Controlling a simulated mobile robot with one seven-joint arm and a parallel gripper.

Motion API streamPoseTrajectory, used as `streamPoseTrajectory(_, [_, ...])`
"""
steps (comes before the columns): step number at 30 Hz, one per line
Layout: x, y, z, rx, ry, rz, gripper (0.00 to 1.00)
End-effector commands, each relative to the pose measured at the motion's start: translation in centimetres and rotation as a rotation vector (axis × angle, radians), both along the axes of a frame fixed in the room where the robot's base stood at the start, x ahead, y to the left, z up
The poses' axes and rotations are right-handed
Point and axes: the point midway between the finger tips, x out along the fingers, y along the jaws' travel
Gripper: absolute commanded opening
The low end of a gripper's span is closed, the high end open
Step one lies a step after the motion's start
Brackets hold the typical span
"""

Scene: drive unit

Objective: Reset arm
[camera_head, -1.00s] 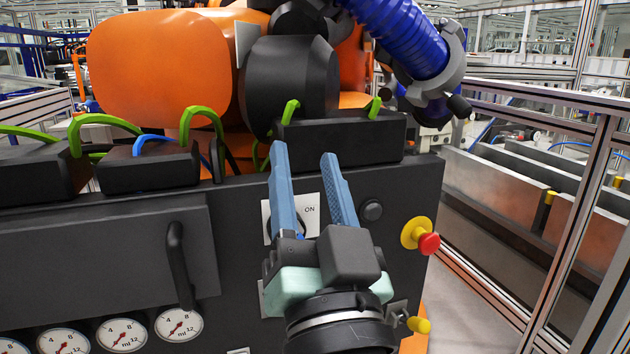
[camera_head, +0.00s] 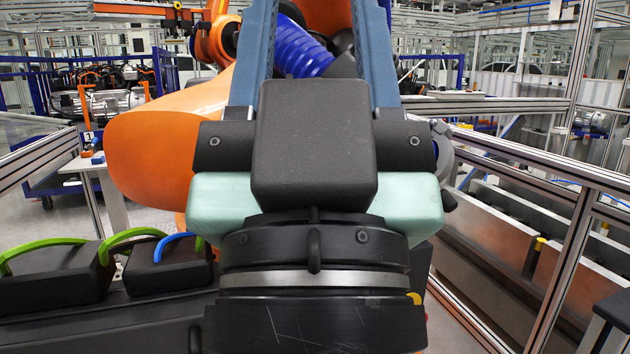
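My gripper (camera_head: 318,30) is large and close in the middle of the view, pointing up. Its two blue fingers stand wide apart and run out of the top edge, so their tips are cut off. Nothing shows held between them; the blue hose behind shows through the gap. The dark drive unit cabinet (camera_head: 105,318) is low in the view, mostly hidden behind my gripper and wrist. Its ON switch and gauges are not visible. Only a sliver of yellow (camera_head: 415,298) shows beside my wrist.
An orange robot (camera_head: 150,160) with a ribbed blue hose (camera_head: 300,50) stands behind my gripper. Black connector blocks (camera_head: 168,264) with green and blue cables sit at the lower left. A metal-framed fence (camera_head: 565,270) runs along the right. A table (camera_head: 110,200) stands further back left.

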Motion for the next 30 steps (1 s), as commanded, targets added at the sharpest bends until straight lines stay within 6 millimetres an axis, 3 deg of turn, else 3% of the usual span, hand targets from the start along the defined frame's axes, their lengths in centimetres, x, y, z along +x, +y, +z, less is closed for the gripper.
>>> streamPoseTrajectory(1, [0.0,0.0,2.8,0.0,0.0,0.0,0.5])
streamPoseTrajectory(9, [0.0,0.0,9.5,0.0,0.001,0.001,0.5])
streamPoseTrajectory(13, [0.0,0.0,11.9,0.0,0.001,0.001,0.5])
streamPoseTrajectory(18, [0.0,0.0,13.3,0.0,0.001,0.001,0.5])
streamPoseTrajectory(30, [0.0,0.0,13.4,0.0,0.001,0.001,0.5])
